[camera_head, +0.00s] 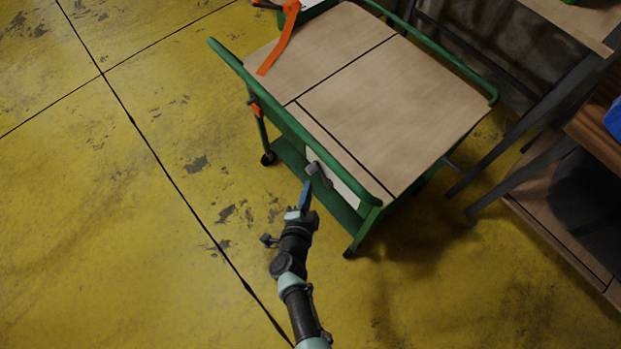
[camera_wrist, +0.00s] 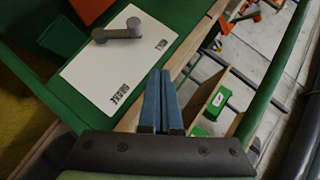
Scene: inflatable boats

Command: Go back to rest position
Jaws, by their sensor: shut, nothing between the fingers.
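My gripper (camera_head: 305,192) is at the front side of the green cart, near its green top rail. In the wrist view my gripper (camera_wrist: 160,75) shows its two blue fingers pressed together with nothing between them. The grey handle (camera_head: 315,169) also shows in the head view, close beyond the fingertips. I cannot tell whether the fingers touch anything.
The cart's wooden top (camera_head: 395,95) is mostly bare, with an orange strap (camera_head: 281,45) at its far left. A workbench with a lower wooden shelf (camera_head: 565,215) stands at the right. The yellow floor (camera_head: 130,240) is open on the left and in front.

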